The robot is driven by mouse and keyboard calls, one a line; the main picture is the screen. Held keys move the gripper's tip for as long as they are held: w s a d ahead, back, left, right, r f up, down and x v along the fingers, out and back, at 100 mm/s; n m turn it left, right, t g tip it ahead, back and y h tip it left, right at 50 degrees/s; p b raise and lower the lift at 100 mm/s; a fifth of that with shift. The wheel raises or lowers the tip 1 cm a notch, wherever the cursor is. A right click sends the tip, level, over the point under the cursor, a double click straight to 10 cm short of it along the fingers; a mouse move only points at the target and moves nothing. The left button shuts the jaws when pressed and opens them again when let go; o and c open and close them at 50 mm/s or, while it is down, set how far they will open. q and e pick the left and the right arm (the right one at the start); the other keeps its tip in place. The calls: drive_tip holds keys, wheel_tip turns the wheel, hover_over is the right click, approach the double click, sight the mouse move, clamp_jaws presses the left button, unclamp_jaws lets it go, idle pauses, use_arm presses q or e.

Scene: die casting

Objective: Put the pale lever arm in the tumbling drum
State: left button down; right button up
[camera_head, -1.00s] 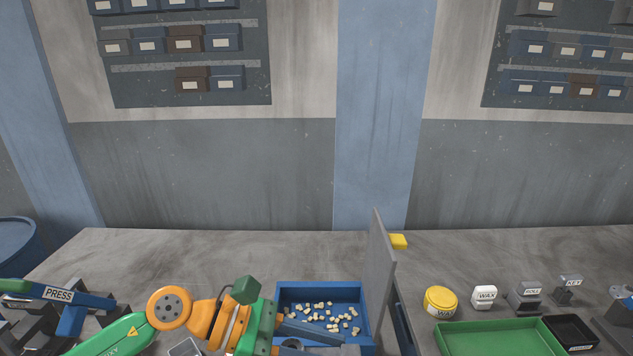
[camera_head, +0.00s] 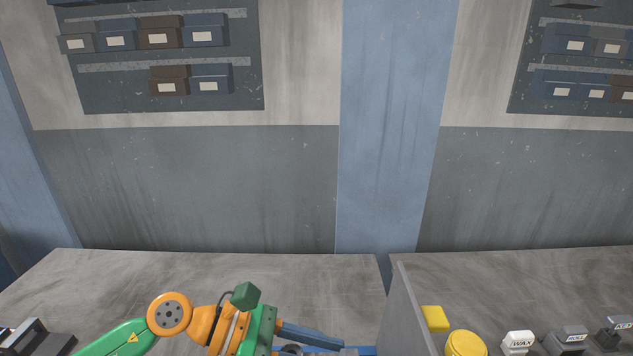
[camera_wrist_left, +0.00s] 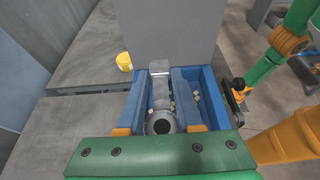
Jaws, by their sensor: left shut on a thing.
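My left gripper (camera_wrist_left: 158,103) is shut on the pale lever arm (camera_wrist_left: 160,86), a grey bar with a ring at its near end, lying between the two fingers. The left gripper also shows low in the head view (camera_head: 312,338), where the lever arm is mostly hidden. The tumbling drum (camera_wrist_left: 211,84) is an open blue tub with pale chips inside. In the left wrist view it lies beneath the fingers and lever arm. Only a sliver of its blue rim shows in the head view (camera_head: 367,351). What looks like my right gripper (camera_wrist_left: 237,93) is beside the tub; its jaws are unclear.
A grey upright panel (camera_head: 412,318) stands at the tub's side. Beyond it are a yellow block (camera_head: 434,318), a yellow tin (camera_head: 465,344) and a white WAX container (camera_head: 518,343). The grey bench (camera_head: 200,280) is clear behind the arm.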

use_arm(q)
drive_tip(key=f+b, duration=0.1)
drive_tip(key=f, duration=0.1)
drive_tip(key=s+f+b, duration=0.1)
drive_tip(key=f, duration=0.1)
drive_tip(key=shift+w+f, duration=0.15)
drive_tip(key=shift+w, duration=0.25)
drive_tip(key=c, duration=0.7)
unclamp_jaws()
drive_tip(key=shift+o, duration=1)
drive_tip(key=shift+s, duration=0.25)
drive_tip(key=shift+w, duration=0.1)
